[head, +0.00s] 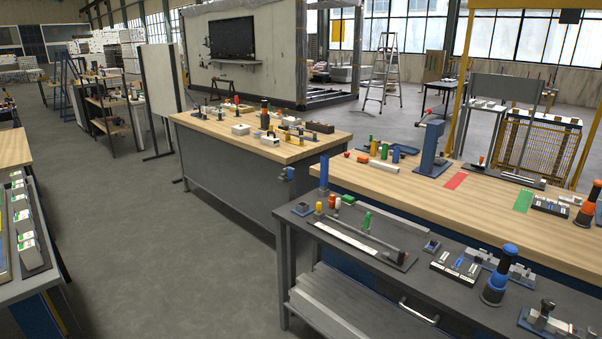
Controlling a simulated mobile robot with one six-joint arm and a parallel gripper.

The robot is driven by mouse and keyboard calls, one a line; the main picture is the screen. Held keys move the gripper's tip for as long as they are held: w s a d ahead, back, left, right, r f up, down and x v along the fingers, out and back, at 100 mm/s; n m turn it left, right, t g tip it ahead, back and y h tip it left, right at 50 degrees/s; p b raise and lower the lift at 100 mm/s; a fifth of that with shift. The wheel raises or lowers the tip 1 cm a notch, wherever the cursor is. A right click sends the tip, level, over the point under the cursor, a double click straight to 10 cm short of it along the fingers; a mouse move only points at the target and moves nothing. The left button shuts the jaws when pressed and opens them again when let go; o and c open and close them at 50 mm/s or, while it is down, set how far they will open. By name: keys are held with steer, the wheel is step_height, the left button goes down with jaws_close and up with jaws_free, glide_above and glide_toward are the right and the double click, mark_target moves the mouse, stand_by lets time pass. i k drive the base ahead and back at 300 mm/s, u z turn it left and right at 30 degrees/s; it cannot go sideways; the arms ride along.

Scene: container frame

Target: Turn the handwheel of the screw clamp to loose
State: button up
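I cannot make out a screw clamp with a handwheel for certain in the head view. My gripper is not in view.
A dark-topped bench (385,262) with several fixtures stands in front of the wood-topped bench (470,210). Another wood-topped bench (215,133) stands behind, left of centre. More benches line the left edge. The grey floor (150,240) between them is open.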

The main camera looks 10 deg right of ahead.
mark_target(547, 304)
steer(key=z, duration=0.15)
steer(key=k, duration=0.15)
steer(key=z, duration=1.65)
steer(key=i, duration=0.6)
